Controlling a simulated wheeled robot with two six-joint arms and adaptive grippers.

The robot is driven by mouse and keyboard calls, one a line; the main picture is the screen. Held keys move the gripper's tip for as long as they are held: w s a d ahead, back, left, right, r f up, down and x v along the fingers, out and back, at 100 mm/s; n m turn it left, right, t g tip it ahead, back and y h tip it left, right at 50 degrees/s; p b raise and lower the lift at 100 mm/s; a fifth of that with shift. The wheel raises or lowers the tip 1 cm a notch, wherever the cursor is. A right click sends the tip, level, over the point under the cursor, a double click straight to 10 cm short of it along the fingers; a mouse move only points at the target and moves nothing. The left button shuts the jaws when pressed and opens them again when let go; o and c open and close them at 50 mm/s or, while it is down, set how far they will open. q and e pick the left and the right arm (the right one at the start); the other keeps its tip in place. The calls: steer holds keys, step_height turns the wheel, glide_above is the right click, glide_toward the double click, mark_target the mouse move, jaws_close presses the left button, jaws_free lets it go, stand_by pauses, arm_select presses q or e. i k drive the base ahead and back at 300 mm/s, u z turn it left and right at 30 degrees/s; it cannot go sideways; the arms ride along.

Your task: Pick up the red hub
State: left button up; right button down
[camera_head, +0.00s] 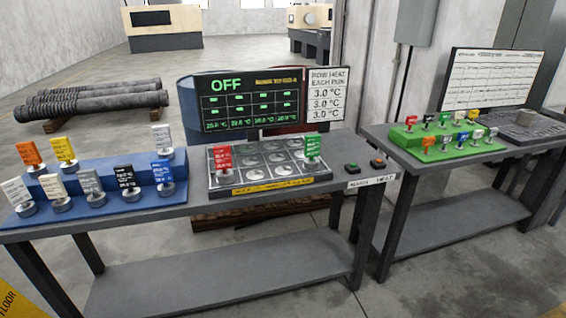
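A red-tagged piece (222,157) with white print stands upright at the left end of the grey slotted tray (262,192) on the near table. A smaller red-topped piece (411,121) stands at the back left of the green stepped stand (440,150) on the right table. I cannot tell which of these is the red hub. Neither of my grippers is in view.
A blue stepped stand (105,183) holds several tagged pieces at left. A green-tagged piece (312,147) stands in the grey tray. A dark screen (248,102) reads OFF. Two buttons (378,163) sit at the near table's right end. A narrow gap separates the tables.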

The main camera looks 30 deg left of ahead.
mark_target(222, 154)
steer(key=z, duration=0.3)
steer(key=i, duration=0.7)
steer(key=u, duration=0.6)
steer(key=i, duration=0.55)
steer(key=u, duration=0.55)
